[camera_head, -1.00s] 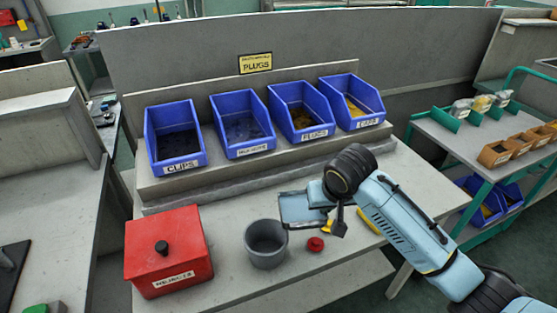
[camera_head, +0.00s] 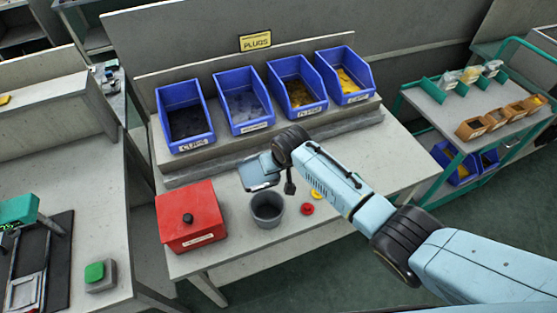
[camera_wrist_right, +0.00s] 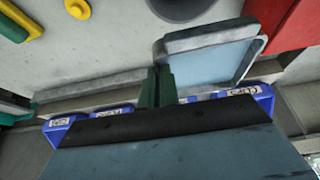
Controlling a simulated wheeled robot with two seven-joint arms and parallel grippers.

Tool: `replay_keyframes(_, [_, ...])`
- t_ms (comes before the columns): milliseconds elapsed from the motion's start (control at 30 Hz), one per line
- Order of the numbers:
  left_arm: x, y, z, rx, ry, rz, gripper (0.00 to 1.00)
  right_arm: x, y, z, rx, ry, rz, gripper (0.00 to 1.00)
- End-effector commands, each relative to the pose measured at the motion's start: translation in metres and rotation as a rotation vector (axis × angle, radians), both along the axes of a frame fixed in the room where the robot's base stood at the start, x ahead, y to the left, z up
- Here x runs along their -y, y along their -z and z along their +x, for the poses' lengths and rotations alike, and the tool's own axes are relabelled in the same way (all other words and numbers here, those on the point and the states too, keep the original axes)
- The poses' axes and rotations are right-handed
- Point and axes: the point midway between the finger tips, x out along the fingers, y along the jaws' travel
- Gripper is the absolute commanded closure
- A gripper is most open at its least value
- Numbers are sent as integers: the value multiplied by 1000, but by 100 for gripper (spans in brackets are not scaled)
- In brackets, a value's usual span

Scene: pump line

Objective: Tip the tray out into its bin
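The tray (camera_head: 258,172) is a shallow grey-blue tray held above the bench, behind the grey pot and in front of the blue bins. In the right wrist view its pale blue face and grey rim (camera_wrist_right: 208,57) show; I make out no parts in it. My right gripper (camera_wrist_right: 160,84) has its green fingers closed at the tray's edge. In the head view this gripper (camera_head: 270,162) is mostly hidden by its wrist. Blue bins stand in a row: clips (camera_head: 186,122), a second bin (camera_head: 243,105) with an unreadable label, plugs (camera_head: 298,92) and caps (camera_head: 345,80). My left gripper is out of view.
A yellow PLUGS sign (camera_head: 255,41) hangs behind the bins. On the bench are a red lidded box (camera_head: 190,225), a grey pot (camera_head: 267,208), a red round piece (camera_head: 307,209) and a yellow piece (camera_head: 317,194). A cart (camera_head: 440,105) stands at the right.

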Motion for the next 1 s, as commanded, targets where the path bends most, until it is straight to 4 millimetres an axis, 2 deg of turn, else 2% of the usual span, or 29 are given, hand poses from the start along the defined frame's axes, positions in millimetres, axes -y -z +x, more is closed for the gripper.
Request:
replay_keyframes(200, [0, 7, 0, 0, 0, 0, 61, 2, 17, -3, 79, 0, 26, 100])
replay_keyframes(600, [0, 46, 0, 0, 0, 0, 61, 2, 45, -5, 243, 0, 80, 100])
replay_keyframes(733, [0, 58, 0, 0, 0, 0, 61, 3, 42, -8, 348, -1, 114, 100])
replay_keyframes(1000, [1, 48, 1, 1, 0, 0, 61, 3, 35, -10, 345, 1, 113, 100])
